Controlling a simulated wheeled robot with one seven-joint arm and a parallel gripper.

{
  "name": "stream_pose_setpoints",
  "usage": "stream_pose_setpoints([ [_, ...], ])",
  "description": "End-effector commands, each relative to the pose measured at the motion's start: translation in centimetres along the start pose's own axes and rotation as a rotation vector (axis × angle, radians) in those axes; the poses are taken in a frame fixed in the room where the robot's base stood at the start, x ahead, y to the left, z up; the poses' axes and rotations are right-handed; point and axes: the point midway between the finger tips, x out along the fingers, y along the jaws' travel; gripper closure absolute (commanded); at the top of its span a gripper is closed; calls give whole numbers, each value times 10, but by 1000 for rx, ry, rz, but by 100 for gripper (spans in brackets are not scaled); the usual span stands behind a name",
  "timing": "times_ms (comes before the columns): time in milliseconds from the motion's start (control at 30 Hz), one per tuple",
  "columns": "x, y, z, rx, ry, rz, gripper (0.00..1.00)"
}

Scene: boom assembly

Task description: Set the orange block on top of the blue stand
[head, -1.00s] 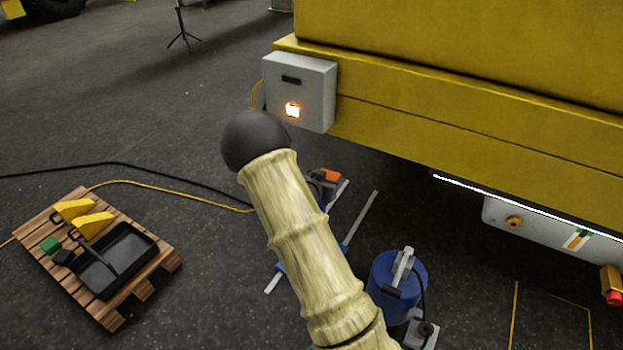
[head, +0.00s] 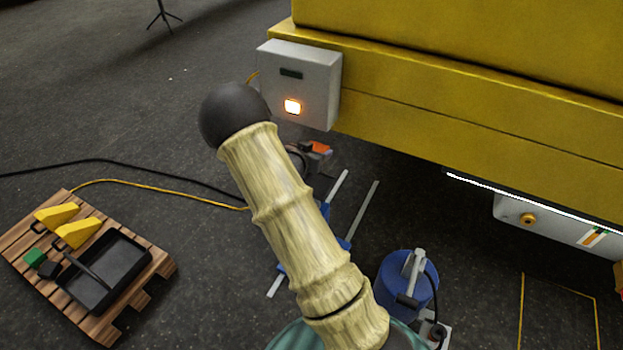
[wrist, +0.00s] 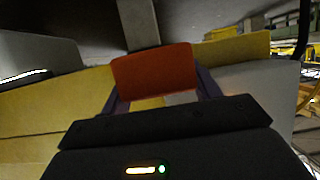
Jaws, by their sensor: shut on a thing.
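The orange block (wrist: 155,72) is held between the two fingers of my gripper (wrist: 158,95) in the wrist view, with its broad face toward the camera. In the head view the orange block (head: 320,147) shows small, just right of my arm, beside the dark gripper. Blue parts with grey rails, seemingly the blue stand (head: 344,243), lie low near the floor behind my arm. My arm hides much of them. The block appears above and apart from them; its exact height is unclear.
A blue cylinder with a grey handle (head: 393,280) stands right of my arm. A yellow machine (head: 450,130) with a grey box (head: 310,75) fills the upper right. A wooden pallet (head: 100,325) with a black tray (head: 122,275) lies left. Cables cross the open floor.

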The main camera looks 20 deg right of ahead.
Motion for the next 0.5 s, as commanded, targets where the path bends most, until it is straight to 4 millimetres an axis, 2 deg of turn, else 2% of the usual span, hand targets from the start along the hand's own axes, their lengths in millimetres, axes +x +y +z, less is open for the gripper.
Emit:
stream_pose_setpoints([
  [167, 2, 3, -1, 3, 2, 6, 67],
  [267, 4, 3, 4, 2, 1, 6, 67],
  [500, 19, 1, 44, -1, 1, 2, 67],
])
